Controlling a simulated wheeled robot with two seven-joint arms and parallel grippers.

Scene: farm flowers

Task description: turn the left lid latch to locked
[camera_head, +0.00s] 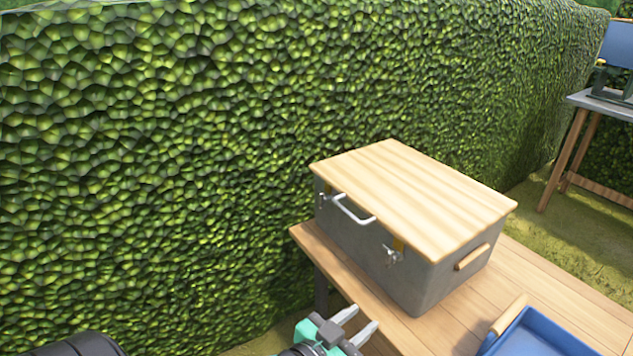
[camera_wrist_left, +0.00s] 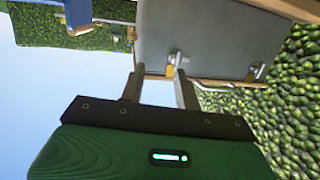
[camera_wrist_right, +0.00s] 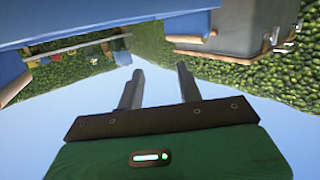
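A grey box (camera_head: 370,245) with a pale wooden lid (camera_head: 415,195) stands on a wooden table. The left lid latch (camera_head: 322,198) is small, at the left end of the box's front; its setting is too small to tell. The right latch (camera_head: 391,256) sits near the front right corner and also shows in the left wrist view (camera_wrist_left: 175,62). My left gripper (camera_head: 364,320) is open and empty, apart from the box, in front of and below the right latch. My right gripper (camera_wrist_right: 157,85) is open and empty in its wrist view and outside the head view.
A metal handle (camera_head: 350,211) juts from the box's front between the latches. A blue tray (camera_head: 535,335) with a wooden grip lies on the table's near right. A tall hedge (camera_head: 180,150) stands behind and left. Another table (camera_head: 600,103) is at the far right.

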